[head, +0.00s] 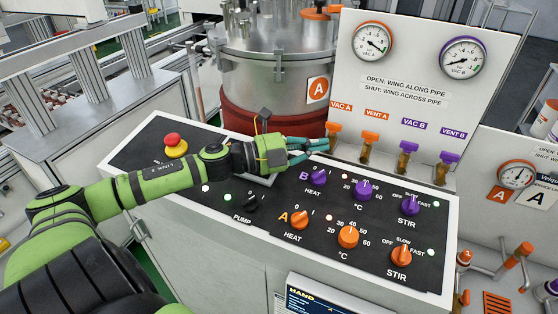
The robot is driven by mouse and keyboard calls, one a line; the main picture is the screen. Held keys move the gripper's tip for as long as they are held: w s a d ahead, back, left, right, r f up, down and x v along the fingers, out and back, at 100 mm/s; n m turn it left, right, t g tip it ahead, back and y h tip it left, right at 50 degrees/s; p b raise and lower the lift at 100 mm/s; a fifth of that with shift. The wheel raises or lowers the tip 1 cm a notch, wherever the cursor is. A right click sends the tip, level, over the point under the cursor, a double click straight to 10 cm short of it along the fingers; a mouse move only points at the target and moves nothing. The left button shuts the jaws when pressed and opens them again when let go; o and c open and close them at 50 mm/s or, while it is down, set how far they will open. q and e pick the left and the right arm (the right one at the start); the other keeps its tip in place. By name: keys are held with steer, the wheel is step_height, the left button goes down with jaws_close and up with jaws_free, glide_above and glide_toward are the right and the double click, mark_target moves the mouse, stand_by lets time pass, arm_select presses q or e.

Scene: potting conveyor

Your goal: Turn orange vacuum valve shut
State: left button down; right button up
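The orange VAC A valve (333,128) sits on a short brass-coloured pipe at the left end of the valve row, under its label on the white panel. How its wing lies to the pipe is too small to tell. My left gripper (314,150) reaches in from the left over the black control panel. Its teal fingers are spread, with nothing seen between them. The fingertips are just below and left of the VAC A valve; I cannot tell whether they touch it. My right gripper is not in view.
The orange VENT A valve (370,137) and purple VAC B (408,147) and VENT B (449,158) valves stand to the right. Knobs cover the control panel (330,212) below. A red emergency button (174,142) is left; a steel vessel (266,85) stands behind.

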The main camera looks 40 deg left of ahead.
arm_select(q)
steer(key=shift+s+a+f, duration=0.3)
steer(key=shift+s+f, duration=0.05)
steer(key=shift+w+a+f+b, duration=0.15)
steer(key=shift+w+a+f, duration=0.1)
steer(key=shift+a, duration=0.2)
steer(key=shift+w+a+f+b, duration=0.15)
steer(key=shift+w+a+f, duration=0.1)
steer(key=shift+a, duration=0.15)
steer(key=shift+s+a+r, duration=0.1)
steer(key=shift+s+a, duration=0.1)
steer(key=shift+s, duration=0.25)
steer(key=shift+s+a+r, duration=0.1)
steer(key=shift+s+a, duration=0.05)
steer(key=shift+s, duration=0.25)
steer(key=shift+s+a+r, duration=0.1)
steer(key=shift+s+a, duration=0.05)
steer(key=shift+s, duration=0.45)
steer(key=shift+s+a+r, duration=0.1)
steer(key=shift+s, duration=0.45)
steer(key=shift+s+a, duration=0.45)
steer(key=shift+a, duration=0.05)
steer(key=shift+s+a, duration=0.25)
steer(key=shift+s, duration=0.25)
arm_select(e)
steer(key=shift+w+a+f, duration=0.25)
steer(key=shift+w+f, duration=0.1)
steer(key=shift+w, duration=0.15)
